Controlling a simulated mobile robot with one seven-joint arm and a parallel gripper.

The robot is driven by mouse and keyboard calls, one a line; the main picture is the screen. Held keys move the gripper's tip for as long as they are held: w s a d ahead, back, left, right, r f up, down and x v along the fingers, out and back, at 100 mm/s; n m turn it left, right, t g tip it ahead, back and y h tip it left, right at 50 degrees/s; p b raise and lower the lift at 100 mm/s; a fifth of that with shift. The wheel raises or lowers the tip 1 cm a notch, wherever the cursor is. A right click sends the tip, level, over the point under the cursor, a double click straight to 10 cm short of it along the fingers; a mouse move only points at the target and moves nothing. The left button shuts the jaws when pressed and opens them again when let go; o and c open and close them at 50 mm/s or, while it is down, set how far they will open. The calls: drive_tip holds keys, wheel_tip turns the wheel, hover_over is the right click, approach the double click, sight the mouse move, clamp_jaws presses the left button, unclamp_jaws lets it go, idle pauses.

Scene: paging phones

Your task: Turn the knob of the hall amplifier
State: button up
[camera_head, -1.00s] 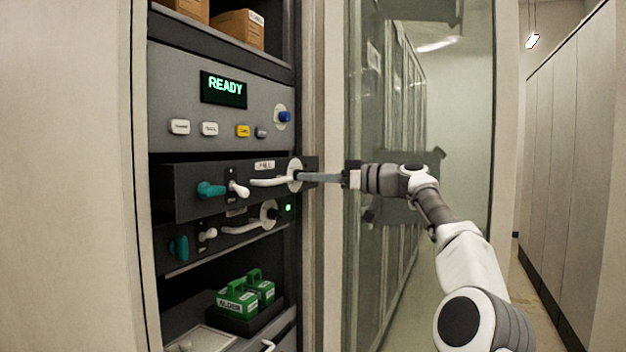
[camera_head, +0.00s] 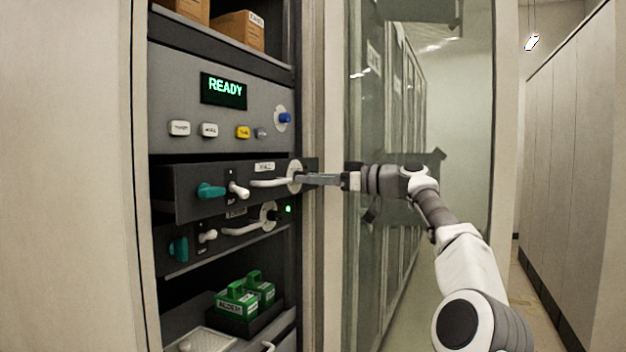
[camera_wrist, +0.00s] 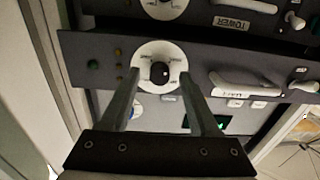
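The hall amplifier (camera_head: 183,195) is the upper of two dark units in the rack and sticks out at the front. In the wrist view, seen upside down, its panel (camera_wrist: 270,118) carries a HALL label. Its knob (camera_wrist: 159,72) is black on a round white dial (camera_wrist: 157,50); in the head view the dial (camera_head: 294,168) is partly hidden by my fingers. My gripper (camera_wrist: 160,76) is open, with one finger on each side of the knob. It also shows at the dial in the head view (camera_head: 300,178). Contact with the knob cannot be told.
The TOWER unit (camera_wrist: 232,24) is the lower one, with a lit green lamp (camera_head: 287,209). White handles (camera_head: 268,183), teal knobs (camera_head: 211,190) and white levers (camera_head: 239,189) stick out. The display (camera_head: 224,89) reads READY. A glass door (camera_head: 400,280) stands behind my arm.

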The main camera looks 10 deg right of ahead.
drive_tip(key=b+v, duration=0.1)
drive_tip(key=v, duration=1.6)
drive_tip(key=shift+s+b, duration=0.25)
drive_tip(key=shift+b, duration=0.05)
drive_tip(key=shift+d, duration=0.15)
